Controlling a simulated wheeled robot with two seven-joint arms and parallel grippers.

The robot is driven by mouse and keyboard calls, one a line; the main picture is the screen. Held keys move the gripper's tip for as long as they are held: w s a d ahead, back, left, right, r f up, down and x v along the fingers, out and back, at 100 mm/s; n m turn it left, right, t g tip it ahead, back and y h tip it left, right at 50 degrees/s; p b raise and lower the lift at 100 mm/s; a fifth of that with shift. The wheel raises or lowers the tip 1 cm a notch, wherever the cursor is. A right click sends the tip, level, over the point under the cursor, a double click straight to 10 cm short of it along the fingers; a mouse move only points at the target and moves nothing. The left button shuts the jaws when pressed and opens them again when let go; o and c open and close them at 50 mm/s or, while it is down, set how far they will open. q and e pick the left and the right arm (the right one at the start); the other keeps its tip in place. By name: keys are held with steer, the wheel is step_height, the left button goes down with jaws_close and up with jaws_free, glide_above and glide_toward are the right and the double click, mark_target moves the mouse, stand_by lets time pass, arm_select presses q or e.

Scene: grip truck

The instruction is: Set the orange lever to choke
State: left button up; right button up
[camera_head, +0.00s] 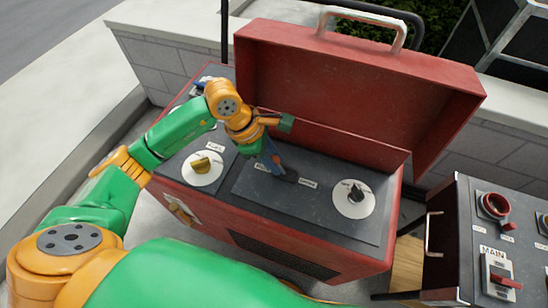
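The red control box has a dark top panel (255,186) with two small white labels, a left one (262,167) and a right one (307,183); their lettering is too small to read surely. My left gripper (272,162) reaches down to the panel by the left label, its blue finger part close to a dark slot or handle (289,174) between the labels. I see no orange lever clearly; the gripper may hide it. Whether the fingers are open or shut on something does not show. My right gripper is out of view.
A yellow knob on a white dial (201,172) lies left of the gripper, a black knob on a white dial (353,200) right. The raised red lid (350,90) stands behind. A second dark panel (463,230) with red switches is at the right.

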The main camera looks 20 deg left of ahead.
mark_target(284, 170)
arm_select(q)
steer(key=shift+r, duration=0.1)
jaws_close()
steer(key=shift+d+r+y+p, duration=0.3)
steer(key=shift+d+y, duration=0.15)
steer(key=shift+y, duration=0.45)
steer(key=shift+d+y, duration=0.4)
steer(key=shift+y, duration=0.4)
steer(key=d+y+b, duration=0.1)
steer(key=y, duration=0.1)
steer(key=d+y+b, duration=0.1)
steer(key=y, duration=0.2)
steer(key=shift+d+m, duration=0.3)
steer(key=shift+s+d+f+t+y+b, duration=0.1)
steer(key=shift+d+f+t+y+b, duration=0.2)
steer(key=shift+y, duration=0.55)
steer(key=shift+d+f+y+b, duration=0.1)
steer(key=shift+d+y+b, duration=0.3)
steer(key=shift+y, duration=0.45)
steer(key=o, duration=0.9)
jaws_free()
steer(key=shift+o, duration=0.2)
